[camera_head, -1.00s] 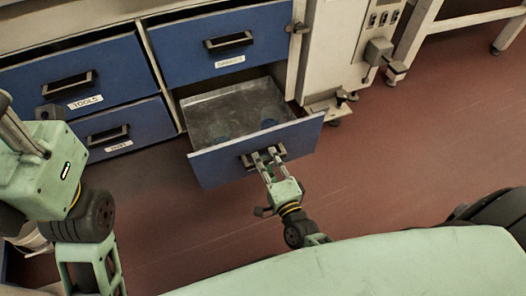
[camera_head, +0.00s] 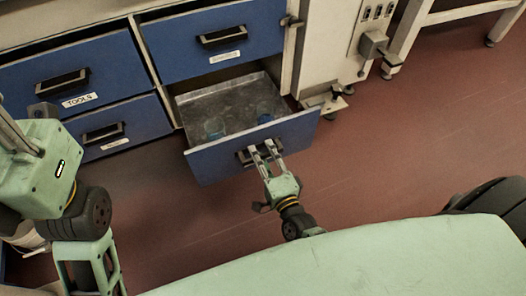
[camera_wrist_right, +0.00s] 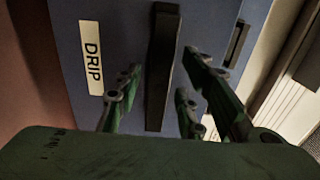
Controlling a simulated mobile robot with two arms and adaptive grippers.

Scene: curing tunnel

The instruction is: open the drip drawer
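The drip drawer (camera_head: 218,163) is the blue lower right drawer. It stands well out of the cabinet, and its grey metal inside shows. In the right wrist view its "DRIP" label (camera_wrist_right: 91,58) and dark bar handle (camera_wrist_right: 163,70) show. My right gripper (camera_head: 265,150) is at this handle. Its fingers (camera_wrist_right: 160,88) are spread on both sides of the bar, with visible gaps. My left gripper (camera_head: 15,125) is at the left edge of the head view, away from the drawer. Its fingertips are cut off, so its opening is unclear.
Blue round items (camera_head: 214,128) lie inside the drawer. The upper right drawer (camera_head: 180,50), the tools drawer (camera_head: 30,82) and a lower left drawer (camera_head: 145,118) are beside it. A grey machine leg (camera_head: 328,100) stands close right. Red floor (camera_head: 420,150) is clear further right.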

